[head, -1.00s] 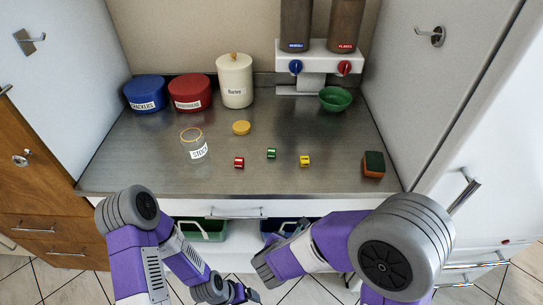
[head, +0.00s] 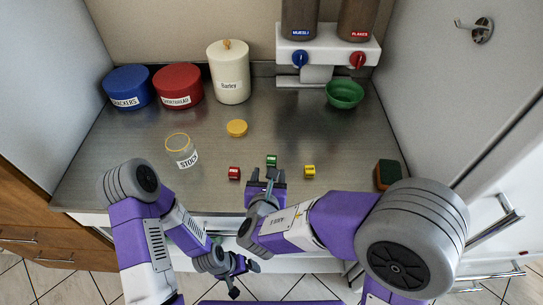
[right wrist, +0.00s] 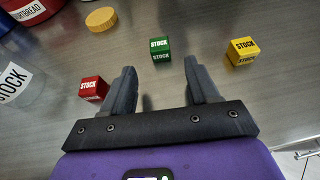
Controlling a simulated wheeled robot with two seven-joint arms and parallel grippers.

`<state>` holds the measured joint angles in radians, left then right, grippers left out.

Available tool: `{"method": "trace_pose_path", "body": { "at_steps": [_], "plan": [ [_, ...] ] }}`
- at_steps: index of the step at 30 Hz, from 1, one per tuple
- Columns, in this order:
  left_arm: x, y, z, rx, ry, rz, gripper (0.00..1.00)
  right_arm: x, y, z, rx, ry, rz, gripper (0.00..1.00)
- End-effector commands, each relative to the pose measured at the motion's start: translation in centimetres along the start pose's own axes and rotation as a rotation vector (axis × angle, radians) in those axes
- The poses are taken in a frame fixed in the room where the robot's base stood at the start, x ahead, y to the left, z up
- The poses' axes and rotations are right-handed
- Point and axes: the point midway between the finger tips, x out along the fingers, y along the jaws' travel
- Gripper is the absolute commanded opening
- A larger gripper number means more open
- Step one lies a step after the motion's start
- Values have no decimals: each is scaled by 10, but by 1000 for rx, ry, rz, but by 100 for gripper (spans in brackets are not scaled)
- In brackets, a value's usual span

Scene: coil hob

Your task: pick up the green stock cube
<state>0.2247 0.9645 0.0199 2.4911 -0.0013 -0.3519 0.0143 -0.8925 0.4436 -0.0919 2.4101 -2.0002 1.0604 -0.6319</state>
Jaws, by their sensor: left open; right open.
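The green stock cube (head: 271,160) sits on the metal counter between the red stock cube (head: 234,173) on its left and the yellow stock cube (head: 309,171) on its right. My right gripper (head: 268,175) is open and empty, just in front of the green cube. In the right wrist view the green cube (right wrist: 160,48) lies beyond and between the two spread fingertips (right wrist: 160,72), not touching them. The red cube (right wrist: 93,89) is close outside the left finger. My left gripper (head: 240,276) is open and empty, low in front of the counter.
A glass stock jar (head: 181,151) and its yellow lid (head: 237,128) are at the left. A sponge (head: 387,175) lies at the right. Canisters (head: 229,72), a green bowl (head: 344,93) and a dispenser (head: 328,55) stand at the back.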

Motion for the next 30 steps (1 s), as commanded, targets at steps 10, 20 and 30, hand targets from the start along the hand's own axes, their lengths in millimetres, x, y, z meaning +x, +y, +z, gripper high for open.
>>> {"method": "trace_pose_path", "body": {
  "at_steps": [10,20,30],
  "plan": [
    [13,-5,-1,0,1,0,95,49,-1,3,2,1,-1,60],
    [14,-5,-1,0,1,0,95,55,-1,5,0,0,1,60],
    [14,-5,-1,0,1,0,95,55,-1,5,1,1,1,8]
  ]
}}
